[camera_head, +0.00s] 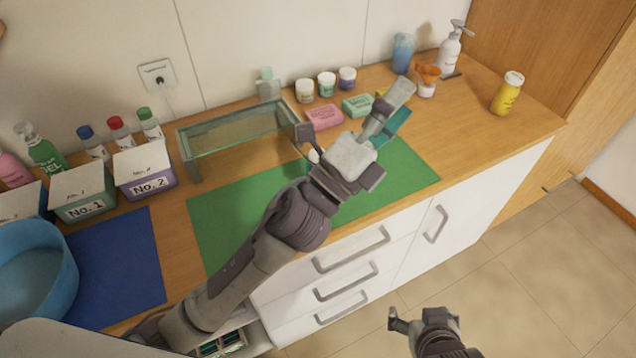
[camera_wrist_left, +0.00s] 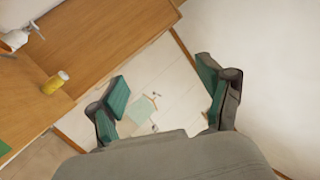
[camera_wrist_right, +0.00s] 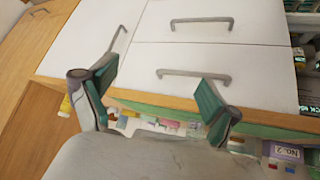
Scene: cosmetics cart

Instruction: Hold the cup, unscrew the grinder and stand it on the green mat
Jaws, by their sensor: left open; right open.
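An orange grinder-like top (camera_head: 428,73) sits on a small whitish cup (camera_head: 426,90) at the back right of the counter, apart from both grippers. The green mat (camera_head: 225,220) lies flat, partly covered by my left arm. My left gripper (camera_head: 350,125) is open above the mat's back right part, short of the orange piece; in the left wrist view (camera_wrist_left: 163,88) nothing is between its fingers. My right gripper (camera_head: 412,320) is low in front of the drawers, over the floor. It is open and empty in the right wrist view (camera_wrist_right: 158,90).
A yellow bottle (camera_head: 507,93), a blue cup (camera_head: 402,54) and a pump bottle (camera_head: 449,50) stand near the orange piece. Pink (camera_head: 325,117) and green (camera_head: 357,105) blocks and small jars sit behind my left gripper. A glass tray (camera_head: 190,160) and numbered boxes are left.

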